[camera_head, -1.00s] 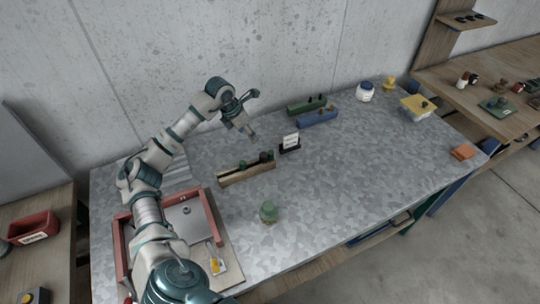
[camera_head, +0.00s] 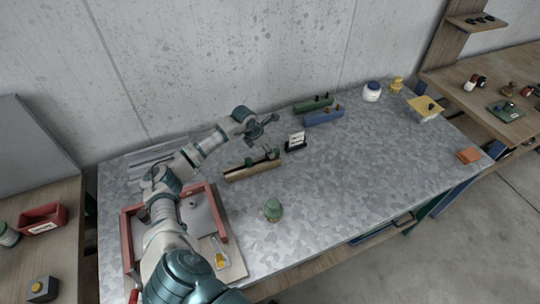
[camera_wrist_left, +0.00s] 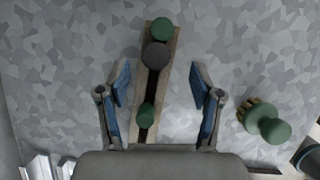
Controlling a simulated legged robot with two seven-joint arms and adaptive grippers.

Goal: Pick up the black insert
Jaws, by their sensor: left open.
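The black insert (camera_wrist_left: 155,55) is a dark round-topped piece standing in a slot of the narrow wooden rack (camera_wrist_left: 170,75), between two green round-topped pieces (camera_wrist_left: 161,28). In the head view my left gripper (camera_head: 267,148) hangs over the rack's right end. The black insert lies near the fingertip line, not touching either finger. My right gripper is not in view.
A green-topped piece (camera_head: 272,209) stands in front of the rack. A white sign on a black base (camera_head: 296,142) stands close right of the gripper. Green (camera_head: 313,105) and blue (camera_head: 324,117) racks are farther back. The table's right middle is clear.

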